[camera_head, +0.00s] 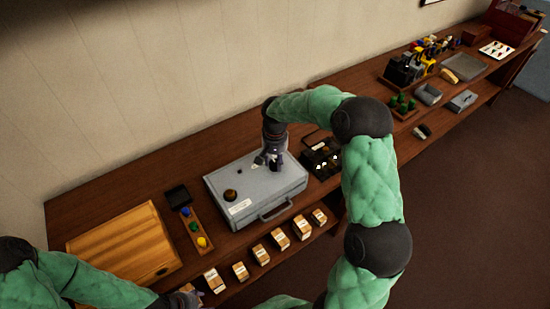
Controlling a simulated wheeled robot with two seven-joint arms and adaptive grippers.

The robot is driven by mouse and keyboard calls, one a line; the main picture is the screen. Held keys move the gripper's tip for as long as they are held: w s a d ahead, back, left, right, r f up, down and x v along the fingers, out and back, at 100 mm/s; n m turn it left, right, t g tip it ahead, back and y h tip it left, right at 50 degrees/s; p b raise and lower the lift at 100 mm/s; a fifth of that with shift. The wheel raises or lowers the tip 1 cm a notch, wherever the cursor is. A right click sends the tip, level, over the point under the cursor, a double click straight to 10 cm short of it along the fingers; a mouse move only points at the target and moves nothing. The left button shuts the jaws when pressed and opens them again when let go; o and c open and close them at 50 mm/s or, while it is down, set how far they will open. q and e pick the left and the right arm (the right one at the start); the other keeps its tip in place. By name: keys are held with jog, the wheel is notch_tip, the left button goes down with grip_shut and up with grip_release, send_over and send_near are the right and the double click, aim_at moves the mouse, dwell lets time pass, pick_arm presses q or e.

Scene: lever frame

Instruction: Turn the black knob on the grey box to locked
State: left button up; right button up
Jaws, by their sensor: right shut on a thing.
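The grey box (255,192) lies on the wooden bench in the middle of the view, with a white label and a carrying handle on its front. A dark brown round knob (230,195) stands on the left part of its lid. My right gripper (268,164) points down at the far right part of the lid. It is shut on a small dark thing there, which looks like the black knob, mostly hidden by the fingers. Its setting cannot be read. My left gripper (191,291) is at the lower edge near the bench front, small and partly hidden; its jaws cannot be made out.
Several small labelled boxes (279,239) line the front edge. A dark crate (322,160) is close on the right, beside my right arm.

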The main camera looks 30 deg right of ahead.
aim_at(275, 163)
jog(key=n+p, duration=0.2)
jog(key=n, duration=0.3)
jog(key=shift+n, duration=0.3)
jog(key=n+p, duration=0.2)
jog(key=n, duration=0.3)
jog(key=shift+n, duration=0.4)
jog(key=o, duration=1.1)
jog(key=shift+o, duration=0.2)
notch_tip(275, 163, up, 12)
jog(key=shift+f, duration=0.1)
